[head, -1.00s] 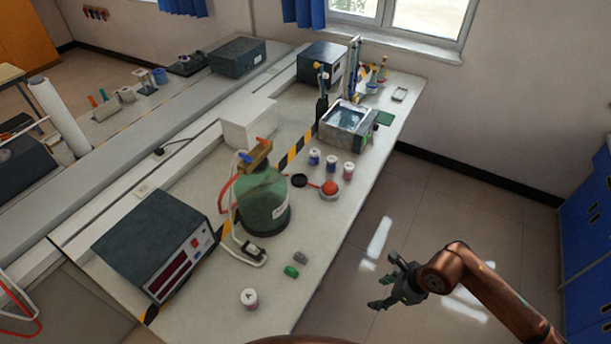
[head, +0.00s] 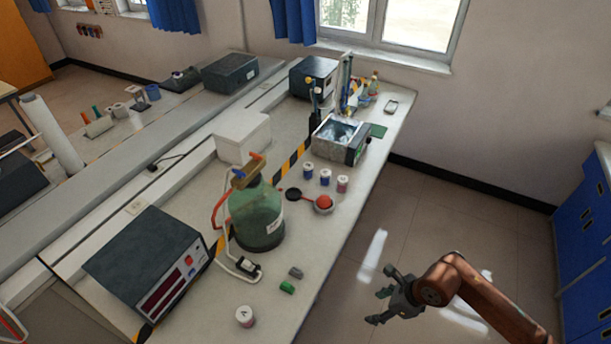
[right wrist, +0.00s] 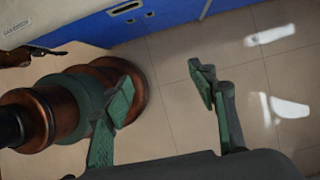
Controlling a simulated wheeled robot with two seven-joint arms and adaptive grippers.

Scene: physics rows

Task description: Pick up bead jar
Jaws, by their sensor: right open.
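Several small white-lidded jars stand on the bench, and I cannot tell which is the bead jar. One jar (head: 244,317) with a dark mark on its lid stands alone near the front edge. A blue-sided jar (head: 308,171), another blue-sided jar (head: 325,178) and a reddish jar (head: 342,184) stand in a row farther back. My right gripper (head: 382,295) is open and empty over the floor, right of the bench and apart from all jars. Its spread fingers (right wrist: 163,88) show in the right wrist view with bare floor beyond. My left gripper is not in view.
A green carboy (head: 257,215) with tubing stands mid-bench, beside a dark meter box (head: 145,258). A green block (head: 287,287) and a grey block (head: 296,272) lie near the lone jar. A red ball (head: 324,202) sits near the right edge. Blue cabinets (head: 585,220) stand at right.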

